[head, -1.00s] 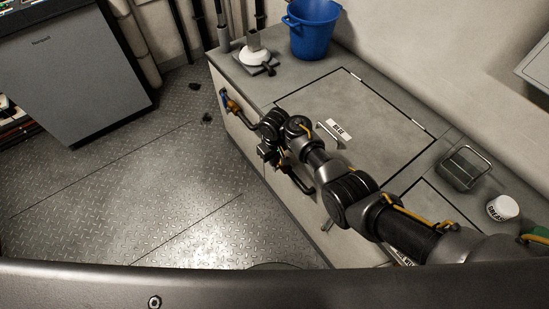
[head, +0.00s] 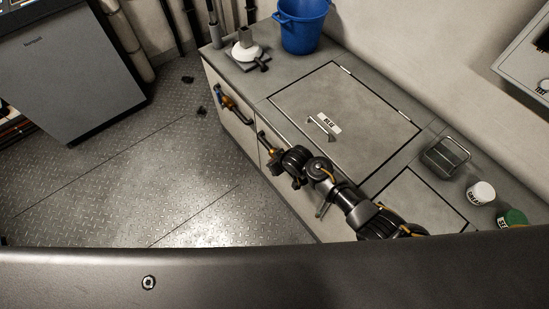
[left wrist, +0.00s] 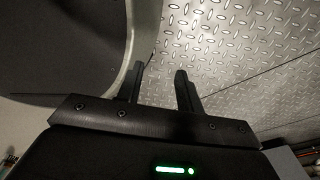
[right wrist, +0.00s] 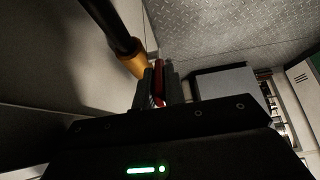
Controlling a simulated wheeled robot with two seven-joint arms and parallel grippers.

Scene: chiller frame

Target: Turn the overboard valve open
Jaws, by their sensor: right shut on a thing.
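My right gripper (right wrist: 160,74) is shut on a red handle (right wrist: 159,88) beside a brass valve body (right wrist: 135,64) on a dark pipe (right wrist: 108,25) in the right wrist view. In the head view my right arm reaches from the lower right to the cabinet front, where the brass fitting (head: 269,151) shows small; the red handle cannot be made out there. No label naming this valve is legible. My left gripper (left wrist: 159,80) is open and empty above the floor in its wrist view; it is out of the head view.
A second valve with a blue handle (head: 226,99) sits farther along the cabinet front. On the cabinet top (head: 255,83) stand a blue bucket (head: 301,26), a hatch with a handle (head: 345,105), a metal container (head: 445,157) and white and green tubs.

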